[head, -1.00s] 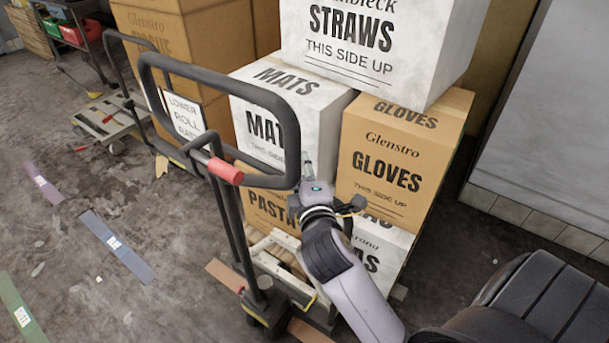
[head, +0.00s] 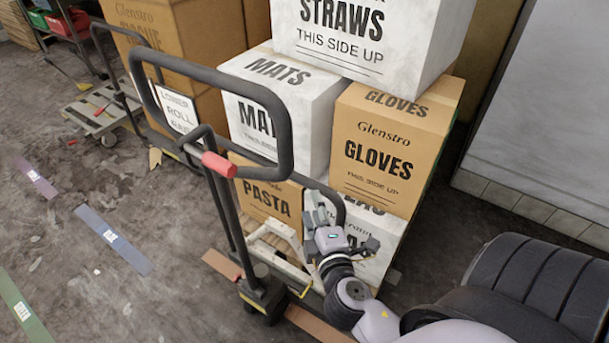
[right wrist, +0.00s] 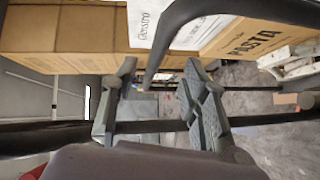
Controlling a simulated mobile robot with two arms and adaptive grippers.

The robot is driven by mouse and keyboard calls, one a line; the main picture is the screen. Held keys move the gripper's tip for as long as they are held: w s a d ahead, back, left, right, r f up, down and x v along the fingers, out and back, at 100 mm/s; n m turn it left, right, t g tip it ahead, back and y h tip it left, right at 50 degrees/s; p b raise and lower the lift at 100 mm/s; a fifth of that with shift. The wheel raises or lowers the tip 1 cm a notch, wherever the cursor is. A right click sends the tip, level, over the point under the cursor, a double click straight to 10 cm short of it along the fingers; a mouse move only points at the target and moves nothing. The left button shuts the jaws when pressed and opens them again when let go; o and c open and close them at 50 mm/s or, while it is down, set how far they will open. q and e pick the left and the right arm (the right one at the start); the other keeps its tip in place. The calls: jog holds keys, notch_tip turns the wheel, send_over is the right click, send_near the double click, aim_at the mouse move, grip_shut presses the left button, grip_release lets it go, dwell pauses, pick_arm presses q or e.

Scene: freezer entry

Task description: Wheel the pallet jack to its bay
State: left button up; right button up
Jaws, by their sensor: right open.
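The pallet jack's black looped handle (head: 286,115), with a red grip (head: 218,165) at its middle, stands upright left of my right gripper in the head view. Its dark wheeled base (head: 263,298) is on the floor beside a pale pallet (head: 272,243) stacked with boxes. My right gripper (head: 318,205) is open, just right of and below the handle's lower right corner, in front of the boxes. In the right wrist view, a dark curved bar (right wrist: 172,45) runs down to between the open fingers (right wrist: 155,85); contact cannot be told. My left gripper is not in view.
Stacked boxes, such as the gloves box (head: 385,150) and the mats box (head: 280,110), stand behind the handle. Another low cart (head: 100,115) is at the far left. A pale wall (head: 550,120) is at right. Taped floor (head: 90,260) at left is mostly open.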

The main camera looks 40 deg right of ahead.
aim_at(306, 186)
jog(key=p+x, duration=0.1)
jog(key=x, duration=0.9)
jog(key=shift+w+d+p, duration=0.15)
jog(key=shift+w+p, duration=0.15)
jog(key=shift+p, duration=0.1)
jog(key=shift+c, duration=0.5)
grip_shut()
jog(key=shift+f, duration=0.1)
